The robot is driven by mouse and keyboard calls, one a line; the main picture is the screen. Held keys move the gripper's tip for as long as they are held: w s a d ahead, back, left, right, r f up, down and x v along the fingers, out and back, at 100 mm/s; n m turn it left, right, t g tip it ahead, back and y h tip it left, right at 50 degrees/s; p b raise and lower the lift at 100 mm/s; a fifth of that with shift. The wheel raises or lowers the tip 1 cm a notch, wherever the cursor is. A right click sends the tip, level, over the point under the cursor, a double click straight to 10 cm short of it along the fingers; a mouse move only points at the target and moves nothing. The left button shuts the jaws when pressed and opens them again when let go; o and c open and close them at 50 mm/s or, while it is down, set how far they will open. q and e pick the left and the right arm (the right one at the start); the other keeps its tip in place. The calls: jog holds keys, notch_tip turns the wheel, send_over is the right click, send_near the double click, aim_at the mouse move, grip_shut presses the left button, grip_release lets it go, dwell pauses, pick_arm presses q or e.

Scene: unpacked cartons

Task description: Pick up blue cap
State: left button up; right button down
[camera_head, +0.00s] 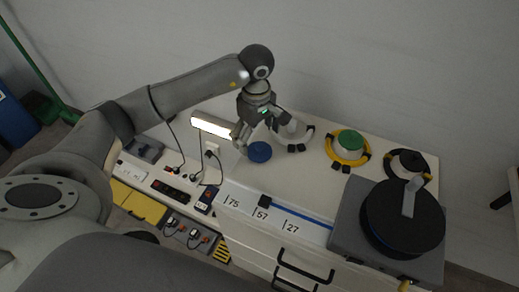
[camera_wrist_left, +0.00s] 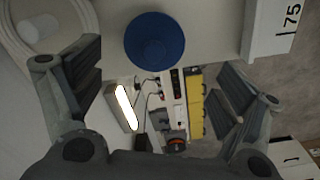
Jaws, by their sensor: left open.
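The blue cap (camera_head: 259,152) is a round blue disc on the white cabinet top, near its left end. In the left wrist view the cap (camera_wrist_left: 155,40) shows whole at the top centre, above the gap between the fingers. My left gripper (camera_head: 258,130) is over the cabinet, just above and behind the cap in the head view. Its fingers (camera_wrist_left: 160,78) are spread apart with nothing between them, and I see no contact with the cap. My right gripper is not in view.
A white cable coil (camera_head: 299,132) lies close right of the gripper. A yellow coil with a green centre (camera_head: 348,146), a black coil (camera_head: 408,165) and a dark round device (camera_head: 404,222) stand farther right. A lit lamp (camera_head: 212,127) is close left. Bare cabinet top lies front right of the cap.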

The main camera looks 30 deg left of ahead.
aim_at(259, 145)
pick_arm(q)
jog(key=f, duration=0.3)
jog(key=f+p, duration=0.1)
jog(key=f, duration=0.1)
jog(key=shift+w+d+f, duration=0.15)
jog(key=shift+w+d, duration=0.05)
jog(key=shift+w, duration=0.15)
jog(key=c, duration=1)
